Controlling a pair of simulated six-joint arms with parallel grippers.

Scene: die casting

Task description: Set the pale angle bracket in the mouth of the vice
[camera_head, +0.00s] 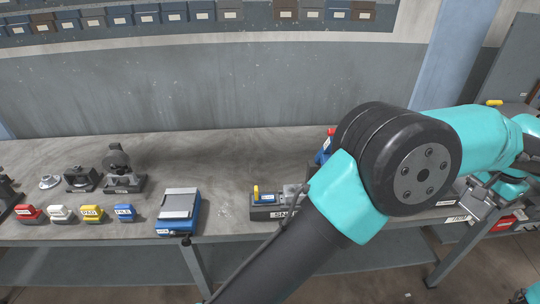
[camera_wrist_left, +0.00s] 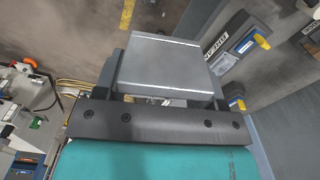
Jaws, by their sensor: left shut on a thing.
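My left gripper (camera_head: 480,206) is at the right end of the bench, over its front edge, with my arm's large black joint between it and the camera. It is shut on a pale grey piece, the angle bracket (camera_head: 479,211). In the left wrist view the bracket (camera_wrist_left: 165,65) shows as a broad flat plate between the two dark fingers of the left gripper (camera_wrist_left: 165,88). A blue device with a pale grey top (camera_head: 178,205) stands at the bench's front edge, far left of the gripper; it may be the vice, but I cannot tell. My right gripper is not in view.
A labelled dark fixture with a yellow handle (camera_head: 268,211) stands mid-bench, partly behind my arm. Small coloured blocks (camera_head: 92,214) and dark fixtures (camera_head: 122,178) stand at the left. Red bins (camera_head: 505,223) are at the far right. The bench (camera_head: 225,160) is clear behind the blue device.

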